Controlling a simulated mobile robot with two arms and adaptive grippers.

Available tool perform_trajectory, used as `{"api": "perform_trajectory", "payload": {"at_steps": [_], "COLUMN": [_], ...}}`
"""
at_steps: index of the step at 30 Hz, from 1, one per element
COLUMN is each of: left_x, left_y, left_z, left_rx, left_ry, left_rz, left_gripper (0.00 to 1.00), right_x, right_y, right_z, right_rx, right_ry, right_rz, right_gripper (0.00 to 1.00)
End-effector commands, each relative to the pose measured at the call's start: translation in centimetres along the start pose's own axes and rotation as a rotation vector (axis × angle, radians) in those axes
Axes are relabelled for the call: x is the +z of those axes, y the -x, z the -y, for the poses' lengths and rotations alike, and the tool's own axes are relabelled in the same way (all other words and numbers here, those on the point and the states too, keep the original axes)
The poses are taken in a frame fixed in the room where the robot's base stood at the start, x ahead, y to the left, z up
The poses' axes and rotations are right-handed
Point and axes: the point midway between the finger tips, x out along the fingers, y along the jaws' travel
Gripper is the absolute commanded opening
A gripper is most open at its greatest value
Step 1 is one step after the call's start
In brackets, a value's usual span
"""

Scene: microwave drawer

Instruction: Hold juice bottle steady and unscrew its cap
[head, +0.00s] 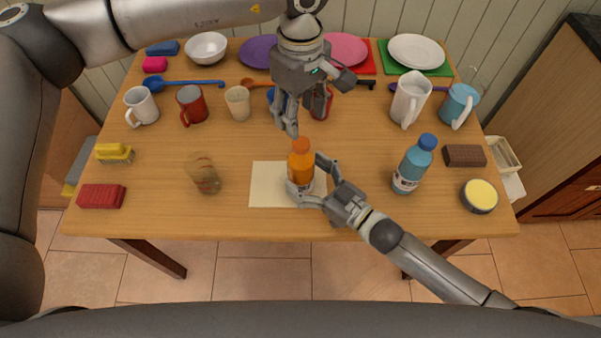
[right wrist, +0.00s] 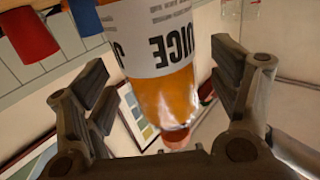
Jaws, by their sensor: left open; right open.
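The orange juice bottle (head: 301,164) stands upright on a cream mat (head: 265,185) near the front middle of the table, its orange cap on top. In the right wrist view the bottle (right wrist: 165,90) and its white label sit between my right fingers, with gaps visible on both sides. My right gripper (head: 309,180) reaches in from the right, open around the lower bottle. My left gripper (head: 305,122) is open and points down, empty, above and just behind the cap. It hides part of a blue mug and a red can behind it.
A blue water bottle (head: 414,163) stands to the right, near a brown sponge (head: 465,155) and a round yellow-topped tin (head: 479,196). Mugs, plates and utensils fill the back. The front table edge is close to the mat.

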Motion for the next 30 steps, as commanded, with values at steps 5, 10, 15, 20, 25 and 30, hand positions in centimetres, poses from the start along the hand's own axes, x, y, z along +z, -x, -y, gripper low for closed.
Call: {"api": "perform_trajectory", "payload": {"at_steps": [5,10,15,20,25,30], "left_x": [0.0,0.1,0.1,0.1,0.1,0.1], "left_y": [0.0,0.0,0.0,0.0,0.0,0.0], "left_z": [0.0,0.0,0.0,0.0,0.0,0.0], "left_rx": [0.0,0.0,0.0,0.0,0.0,0.0], "left_ry": [0.0,0.0,0.0,0.0,0.0,0.0], "left_rz": [0.001,0.001,0.001,0.001,0.001,0.001], "left_gripper": [0.51,0.51,0.51,0.51,0.51,0.51], "right_x": [0.0,0.0,0.0,0.0,0.0,0.0], "right_y": [-1.7,-2.2,-2.1,-2.1,-2.1,-2.1], "right_z": [-0.1,0.0,0.0,0.0,0.0,0.0], "right_rx": [0.001,0.0,0.0,0.0,0.001,0.001], "right_ry": [0.001,0.001,0.001,0.001,0.001,0.001], "right_rz": [0.0,0.001,0.001,0.001,0.001,0.001], "right_gripper": [0.82,0.82,0.82,0.64,0.42,0.2]}}
